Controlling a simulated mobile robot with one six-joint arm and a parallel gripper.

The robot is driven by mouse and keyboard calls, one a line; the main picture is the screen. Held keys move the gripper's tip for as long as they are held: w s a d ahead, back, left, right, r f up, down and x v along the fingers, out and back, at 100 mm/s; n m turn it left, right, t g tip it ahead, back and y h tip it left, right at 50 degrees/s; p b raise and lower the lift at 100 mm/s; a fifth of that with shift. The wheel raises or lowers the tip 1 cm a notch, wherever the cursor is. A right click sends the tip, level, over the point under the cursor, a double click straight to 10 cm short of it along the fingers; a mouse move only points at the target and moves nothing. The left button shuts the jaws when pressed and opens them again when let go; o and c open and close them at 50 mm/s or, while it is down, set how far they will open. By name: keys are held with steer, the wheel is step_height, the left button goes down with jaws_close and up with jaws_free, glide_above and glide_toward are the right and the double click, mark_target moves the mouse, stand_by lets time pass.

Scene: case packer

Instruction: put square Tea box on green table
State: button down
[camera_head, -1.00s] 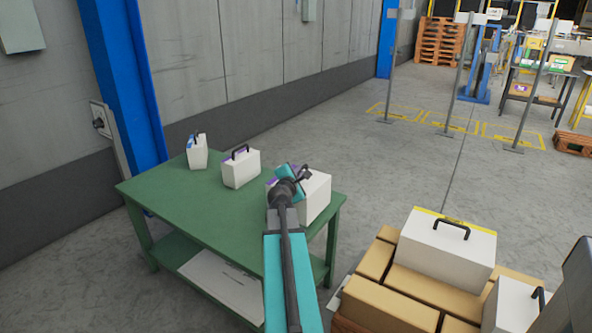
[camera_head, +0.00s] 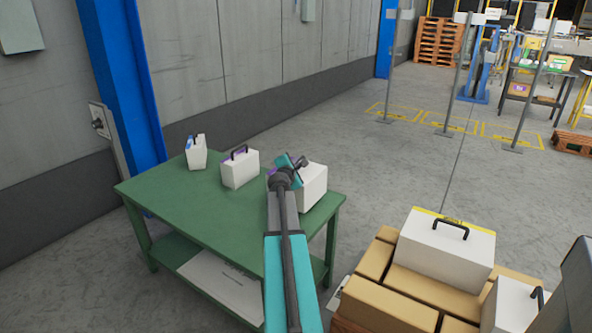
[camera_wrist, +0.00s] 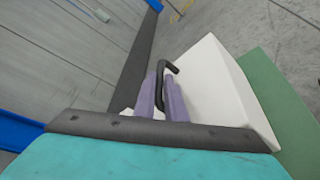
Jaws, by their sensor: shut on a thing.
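A white box (camera_head: 313,186) with a black handle is at the right end of the green table (camera_head: 190,217). Its label is hidden, so I cannot tell whether it is the square Tea box. My gripper (camera_wrist: 165,98) is shut on the box's black handle (camera_wrist: 172,68) in the wrist view. In the head view my arm covers the box's left part. The white box (camera_wrist: 215,90) fills the middle right of the wrist view, with the green table top beside it. I cannot tell whether the box's underside touches the table.
Two other white handled boxes stand on the green table, one in the middle (camera_head: 240,169) and one at the far left (camera_head: 197,153). At right, a white box with a yellow stripe (camera_head: 445,250) sits on brown cartons (camera_head: 388,305). The table's front left is clear.

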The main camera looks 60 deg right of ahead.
steer(key=shift+w+d+r, duration=0.1)
steer(key=shift+w+d, duration=0.3)
steer(key=shift+d, duration=0.15)
steer(key=shift+w+d, duration=0.3)
steer(key=shift+d, duration=0.1)
steer(key=shift+f+b, duration=0.45)
steer(key=shift+f, duration=1.35)
steer(key=c, duration=1.8)
jaws_free()
steer(key=shift+a+f, duration=0.1)
steer(key=shift+s, duration=0.1)
